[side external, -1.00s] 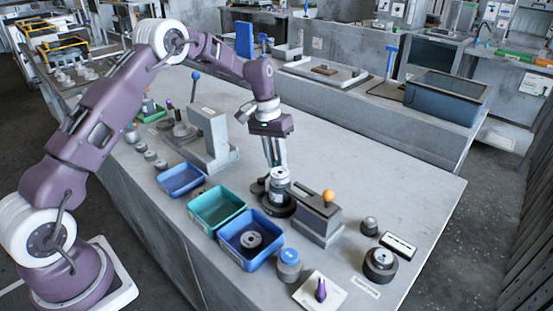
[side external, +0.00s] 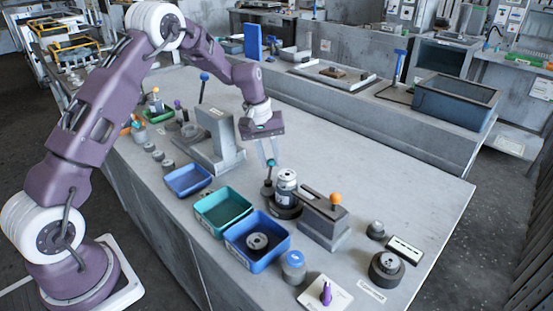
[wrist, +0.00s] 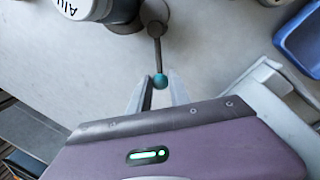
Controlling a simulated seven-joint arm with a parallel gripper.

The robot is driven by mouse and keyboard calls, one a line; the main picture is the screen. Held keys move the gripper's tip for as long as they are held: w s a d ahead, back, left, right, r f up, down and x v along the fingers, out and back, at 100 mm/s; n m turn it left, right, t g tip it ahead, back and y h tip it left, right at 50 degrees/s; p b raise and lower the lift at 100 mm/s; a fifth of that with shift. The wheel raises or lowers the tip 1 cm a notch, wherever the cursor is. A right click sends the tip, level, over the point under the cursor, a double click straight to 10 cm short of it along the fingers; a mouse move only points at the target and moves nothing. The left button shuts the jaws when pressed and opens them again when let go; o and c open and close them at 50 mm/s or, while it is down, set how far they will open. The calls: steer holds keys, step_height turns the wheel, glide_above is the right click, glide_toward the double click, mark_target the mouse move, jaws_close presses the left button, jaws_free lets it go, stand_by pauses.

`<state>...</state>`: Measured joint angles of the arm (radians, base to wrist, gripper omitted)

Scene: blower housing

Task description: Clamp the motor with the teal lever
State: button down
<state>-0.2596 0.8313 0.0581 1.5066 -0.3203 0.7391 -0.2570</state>
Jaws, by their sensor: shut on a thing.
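The motor (side external: 286,183), a pale cylinder with dark marking, stands upright in a dark round seat (side external: 284,211). In the wrist view the motor (wrist: 88,8) is cut off at the top left edge. The lever is a dark rod with a teal ball knob (side external: 271,163), just left of the motor. In the wrist view the teal knob (wrist: 160,81) sits between the two fingertips, and its rod runs up to a round pivot beside the seat. My gripper (wrist: 160,84) is shut on the teal knob. Whether the lever presses the motor cannot be told.
A grey block with an orange knob (side external: 334,198) stands right of the motor. Blue bins (side external: 187,179) and a green bin (side external: 223,206) lie to the left and front. A grey fixture with a blue-knobbed lever (side external: 204,77) stands behind left. The table behind the motor is clear.

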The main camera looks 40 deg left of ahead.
steer(key=n, duration=0.1)
steer(key=s+a+n, duration=0.1)
steer(key=n, duration=0.1)
steer(key=s+n, duration=0.1)
steer(key=shift+a+r+n+y, duration=0.1)
steer(key=shift+a+n+y, duration=0.2)
steer(key=shift+y, duration=0.1)
steer(key=shift+s+a+n+t+y, duration=0.2)
steer(key=shift+s+n, duration=0.5)
steer(key=shift+n, duration=0.45)
steer(key=shift+s+a+n+t+y, duration=0.1)
steer(key=shift+s+a+n+y, duration=0.1)
steer(key=shift+s+n, duration=0.75)
steer(key=shift+w+n, duration=0.2)
steer(key=shift+n, duration=0.1)
steer(key=c, duration=1.2)
jaws_free()
